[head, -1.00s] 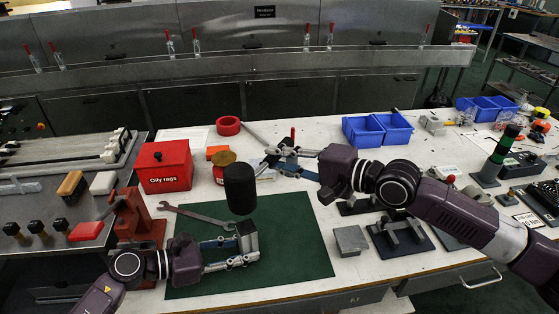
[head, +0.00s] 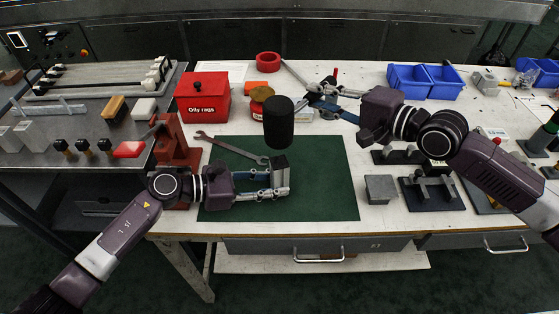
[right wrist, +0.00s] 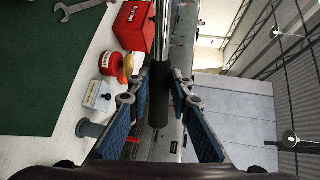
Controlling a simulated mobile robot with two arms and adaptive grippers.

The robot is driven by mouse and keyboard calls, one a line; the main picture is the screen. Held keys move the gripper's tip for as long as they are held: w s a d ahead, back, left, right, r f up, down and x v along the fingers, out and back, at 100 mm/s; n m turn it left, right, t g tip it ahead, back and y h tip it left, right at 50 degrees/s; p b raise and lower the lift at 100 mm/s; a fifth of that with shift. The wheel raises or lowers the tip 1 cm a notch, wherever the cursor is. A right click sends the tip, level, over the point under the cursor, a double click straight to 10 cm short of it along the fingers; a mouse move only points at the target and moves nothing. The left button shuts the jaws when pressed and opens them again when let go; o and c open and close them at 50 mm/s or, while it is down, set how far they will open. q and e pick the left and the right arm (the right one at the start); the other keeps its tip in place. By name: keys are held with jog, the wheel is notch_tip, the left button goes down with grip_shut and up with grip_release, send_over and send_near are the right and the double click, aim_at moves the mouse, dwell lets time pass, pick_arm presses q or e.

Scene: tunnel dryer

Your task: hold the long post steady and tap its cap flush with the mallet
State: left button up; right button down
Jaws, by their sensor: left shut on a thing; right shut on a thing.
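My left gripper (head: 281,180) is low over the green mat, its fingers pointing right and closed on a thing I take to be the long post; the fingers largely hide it. A black cylinder, apparently the mallet's head (head: 279,122), shows upright just above the left fingertips in the head view. I cannot tell whether it touches what is below. My right gripper (head: 322,105) is farther back and right. In the right wrist view, its blue-padded fingers (right wrist: 170,105) are around the mallet's black grip (right wrist: 158,98), with a bright shaft running up. The post's cap cannot be made out.
A red oily-rags box (head: 202,100) and a red stand (head: 174,145) are left of the mat (head: 330,170). A wrench (head: 235,147) lies on it. Blue bins (head: 408,83) stand at the back right. A grey block (head: 380,188) and dark fixtures (head: 433,195) are right of the mat.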

pick_arm(q)
jog(key=o, duration=1.2)
jog(key=shift+c, duration=0.2)
jog(key=shift+a, duration=0.1)
